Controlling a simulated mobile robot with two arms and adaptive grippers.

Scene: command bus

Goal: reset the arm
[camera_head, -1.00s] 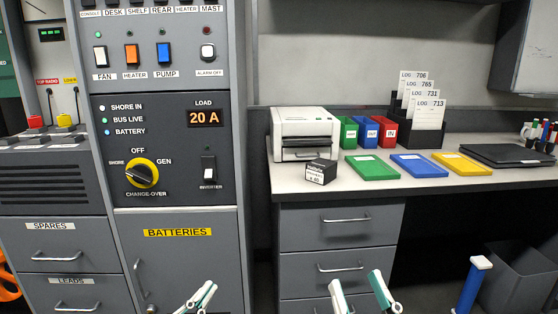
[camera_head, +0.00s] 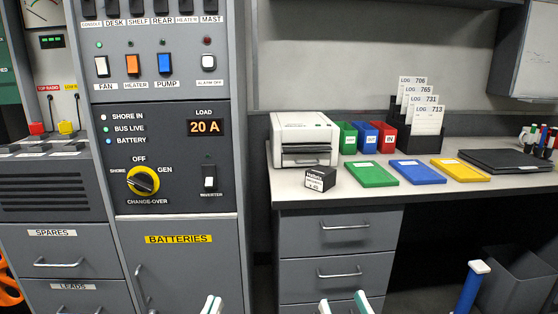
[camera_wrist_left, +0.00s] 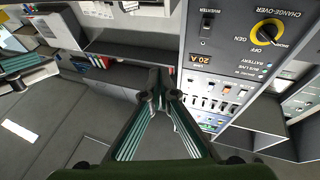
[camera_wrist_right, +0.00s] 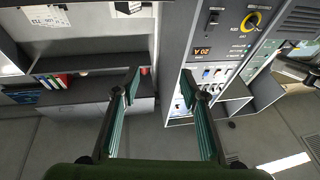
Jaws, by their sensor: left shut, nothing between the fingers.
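My left gripper (camera_head: 212,303) is low at the bottom edge of the head view, in front of the grey batteries cabinet. Only its pale green fingertips show there. In the left wrist view its fingers (camera_wrist_left: 160,80) meet at the tips, with nothing between them. My right gripper (camera_head: 343,304) is at the bottom edge too, in front of the desk drawers. Its two fingertips stand apart, and in the right wrist view the gap between the fingers (camera_wrist_right: 160,82) is empty. The arms behind the grippers are out of the head view.
A power panel (camera_head: 163,158) with a yellow change-over knob (camera_head: 143,181) stands at left. A blue post (camera_head: 469,290) stands at lower right.

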